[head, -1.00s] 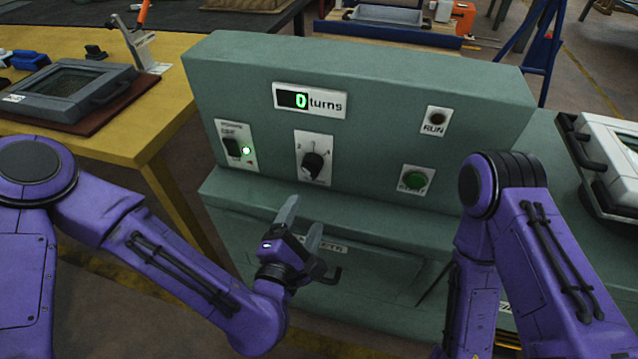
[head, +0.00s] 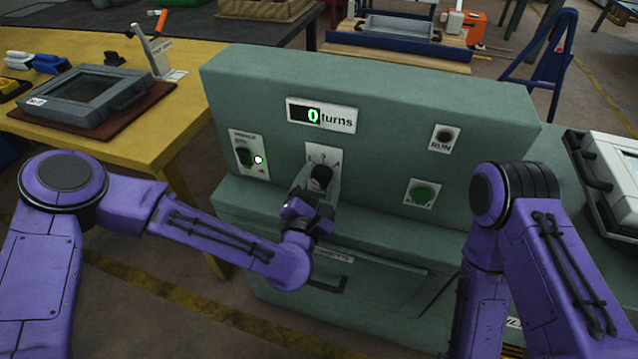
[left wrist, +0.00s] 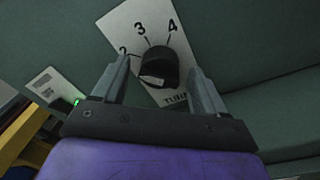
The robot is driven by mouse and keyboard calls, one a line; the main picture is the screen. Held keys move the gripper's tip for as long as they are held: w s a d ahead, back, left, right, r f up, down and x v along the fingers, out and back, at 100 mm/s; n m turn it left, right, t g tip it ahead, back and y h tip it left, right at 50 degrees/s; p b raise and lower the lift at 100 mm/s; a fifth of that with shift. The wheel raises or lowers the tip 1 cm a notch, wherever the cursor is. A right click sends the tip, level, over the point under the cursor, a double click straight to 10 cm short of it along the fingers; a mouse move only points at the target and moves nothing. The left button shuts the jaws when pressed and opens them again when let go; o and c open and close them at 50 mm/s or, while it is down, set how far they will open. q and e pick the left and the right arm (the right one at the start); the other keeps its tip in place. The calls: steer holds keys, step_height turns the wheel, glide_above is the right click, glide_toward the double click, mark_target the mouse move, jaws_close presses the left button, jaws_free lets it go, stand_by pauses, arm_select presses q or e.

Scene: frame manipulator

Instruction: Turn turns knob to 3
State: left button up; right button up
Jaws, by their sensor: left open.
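The black turns knob (head: 321,177) sits on a white plate (head: 322,153) on the front of the green machine. In the left wrist view the knob (left wrist: 158,68) shows close up, with the marks 2, 3 and 4 above it on the plate (left wrist: 128,22). My left gripper (head: 317,182) is open, its fingers on either side of the knob. In the left wrist view the left gripper (left wrist: 160,80) shows gaps between fingers and knob. The turns display (head: 313,115) reads 0. My right gripper is not in view; only the right arm shows.
A power switch (head: 247,157) with a lit lamp is left of the knob. The machine's ledge (head: 400,240) juts out below the panel. A yellow table (head: 185,100) stands at the left.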

arm_select(q)
steer(key=c, duration=1)
steer(key=shift+m, duration=0.3)
steer(key=m+b, duration=0.1)
steer(key=m, duration=0.2)
steer(key=shift+f+m, duration=0.1)
steer(key=shift+m, duration=0.2)
steer(key=shift+s+m+b, duration=0.1)
steer(key=shift+m+b, duration=0.2)
steer(key=shift+m, duration=2.1)
steer(key=shift+f, duration=0.1)
steer(key=o, duration=1)
